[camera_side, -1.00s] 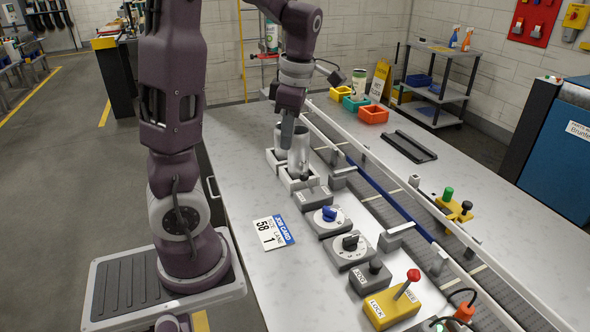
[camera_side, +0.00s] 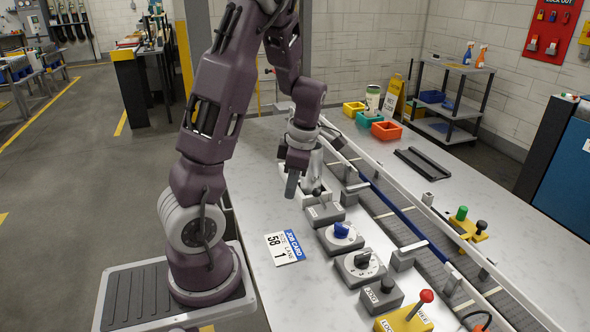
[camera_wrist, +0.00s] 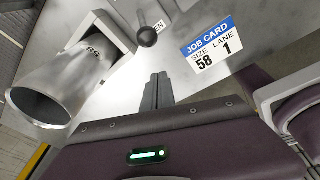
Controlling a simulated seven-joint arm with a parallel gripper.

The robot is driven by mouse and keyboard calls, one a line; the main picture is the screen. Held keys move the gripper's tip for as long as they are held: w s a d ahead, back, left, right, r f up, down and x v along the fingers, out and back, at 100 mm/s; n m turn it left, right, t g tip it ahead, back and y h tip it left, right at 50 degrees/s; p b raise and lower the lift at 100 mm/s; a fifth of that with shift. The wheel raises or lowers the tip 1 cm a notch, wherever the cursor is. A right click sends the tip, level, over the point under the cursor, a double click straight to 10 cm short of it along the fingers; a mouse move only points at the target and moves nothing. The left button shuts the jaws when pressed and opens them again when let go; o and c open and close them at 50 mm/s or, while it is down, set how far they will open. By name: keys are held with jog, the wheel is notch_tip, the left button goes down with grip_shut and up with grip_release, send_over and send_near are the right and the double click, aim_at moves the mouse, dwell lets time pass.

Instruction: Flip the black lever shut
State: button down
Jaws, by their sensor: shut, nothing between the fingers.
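The black lever (camera_wrist: 147,35) shows in the wrist view as a round dark knob beside a label, of which I can read only "EN". Its grey box (camera_side: 325,214) is in the side view, just right of my gripper; the lever itself is hard to make out there. My gripper (camera_side: 291,190) is shut and empty, pointing down to the left of the box and above the table. In the wrist view my fingers (camera_wrist: 156,90) are together, below the knob in the picture and apart from it.
The job card (camera_side: 284,247) lies flat on the table (camera_side: 250,160). A blue knob (camera_side: 341,230), a dial (camera_side: 359,262), a black button (camera_side: 386,285) and a red-topped lever (camera_side: 426,296) line the conveyor (camera_side: 415,235).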

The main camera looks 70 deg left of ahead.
aim_at(321, 199)
jog(key=w, duration=0.1)
jog(key=w+d, duration=0.1)
jog(key=w+r, duration=0.1)
jog(key=shift+w+d, duration=0.3)
